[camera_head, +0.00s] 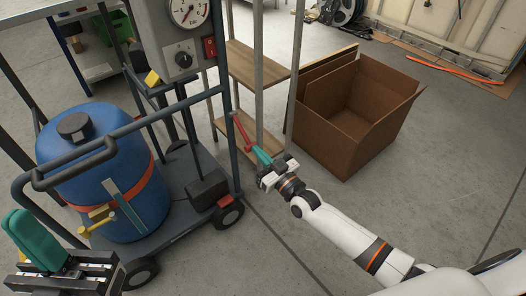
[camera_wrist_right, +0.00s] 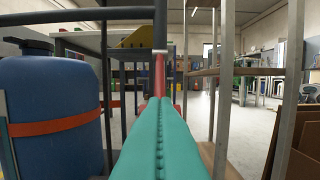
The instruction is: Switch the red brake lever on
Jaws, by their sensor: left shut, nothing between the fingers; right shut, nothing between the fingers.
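The red brake lever (camera_head: 243,131) is a slim red bar beside the cart's right upright, tilted in the head view. In the right wrist view the red lever (camera_wrist_right: 160,75) stands upright straight beyond the fingertips, its lower part hidden by them. My right gripper (camera_head: 260,155) is shut and empty, its teal fingertips at the lever's lower visible end. Its fingers (camera_wrist_right: 158,105) point at the lever; I cannot tell whether they touch it. My left gripper (camera_head: 33,238) is shut and empty at the lower left, in front of the cart.
The cart (camera_head: 172,219) carries a blue drum (camera_head: 85,150) with an orange strap and a grey gauge box (camera_head: 172,62) with a red switch (camera_head: 210,47). A wooden shelf rack (camera_head: 255,68) stands close behind the lever. An open cardboard box (camera_head: 350,125) is to the right.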

